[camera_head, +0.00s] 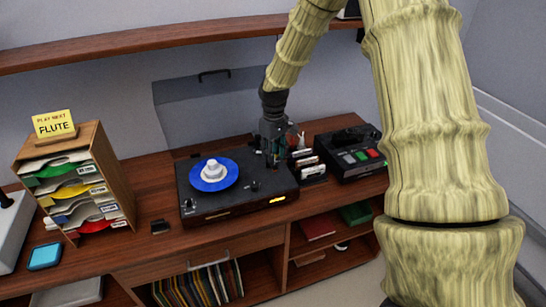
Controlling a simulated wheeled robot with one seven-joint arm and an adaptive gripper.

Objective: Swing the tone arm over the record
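The black turntable (232,205) stands on the wooden desk with its lid raised behind it. My gripper (273,158) points down over the right rear part of the turntable, to the right of the record. The tone arm cannot be made out clearly; my gripper covers that area. The fingers are small and dark here, so I cannot tell whether they are open or shut on anything.
A rack of coloured sleeves (109,165) with a yellow "FLUTE" card (53,123) stands at left. A black device with coloured buttons (350,153) and small cases (309,167) sit close on the right. A shelf (160,44) runs above. A blue pad (44,257) lies front left.

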